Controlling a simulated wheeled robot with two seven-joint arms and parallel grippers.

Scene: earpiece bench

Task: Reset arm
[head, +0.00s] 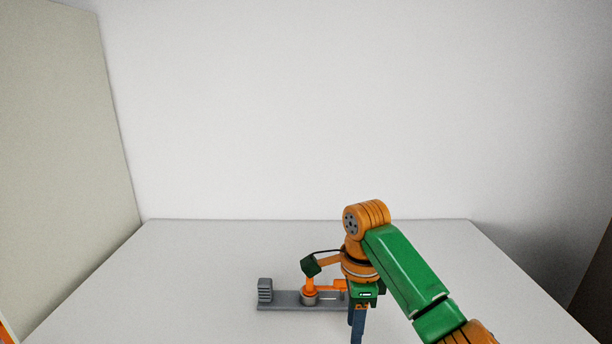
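My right arm comes in from the lower right, with green and orange links. Its gripper (357,326) points down at the front of the bench, just right of a grey fixture. Its dark fingers overlap in this view, so I cannot tell whether they are open or shut, and no held thing shows. The grey fixture (283,302) is a long low base with a ribbed grey block (265,290) at its left end. An orange piece (310,285) stands on a round grey seat in it. My wrist hides part of the fixture's right end. My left gripper is not in view.
The pale bench top (190,265) is clear to the left of and behind the fixture. A white wall (300,110) stands behind the bench, with a beige panel (60,160) at the left. A dark brown surface (597,285) shows at the right edge.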

